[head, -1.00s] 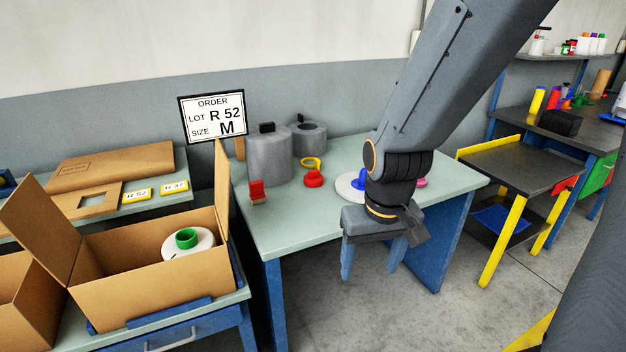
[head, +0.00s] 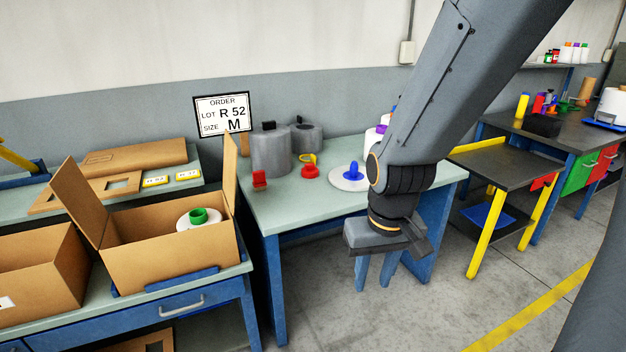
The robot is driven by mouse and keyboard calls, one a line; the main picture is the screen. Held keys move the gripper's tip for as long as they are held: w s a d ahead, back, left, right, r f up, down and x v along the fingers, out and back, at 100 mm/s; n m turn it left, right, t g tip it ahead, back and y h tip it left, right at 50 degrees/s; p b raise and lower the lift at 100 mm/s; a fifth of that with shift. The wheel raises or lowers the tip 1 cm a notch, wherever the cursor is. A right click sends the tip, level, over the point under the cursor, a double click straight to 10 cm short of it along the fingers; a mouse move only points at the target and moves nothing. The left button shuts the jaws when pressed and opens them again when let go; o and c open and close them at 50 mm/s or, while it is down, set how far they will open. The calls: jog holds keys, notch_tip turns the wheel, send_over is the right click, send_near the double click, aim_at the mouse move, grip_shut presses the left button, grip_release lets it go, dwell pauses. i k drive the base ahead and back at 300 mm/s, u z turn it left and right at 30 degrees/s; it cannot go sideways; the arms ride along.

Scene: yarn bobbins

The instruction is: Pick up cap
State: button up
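Several small coloured pieces could be the cap, and I cannot tell which one is meant. My gripper (head: 375,271) points down in front of the table's front edge, apart from these pieces. A gap shows between its fingers, with nothing visible in it.
A white bobbin (head: 374,139) is partly hidden behind my arm. The open carton (head: 165,265) is left. A dark yellow-legged stand (head: 497,164) is right. Floor in front is clear.

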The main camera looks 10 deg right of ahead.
aim_at(309, 171)
jog(key=z, duration=0.5)
jog(key=i, duration=0.5)
jog(key=z, duration=0.65)
jog(key=i, duration=1.5)
jog(key=u, duration=1.1)
jog(key=i, duration=0.65)
jog(key=u, duration=0.6)
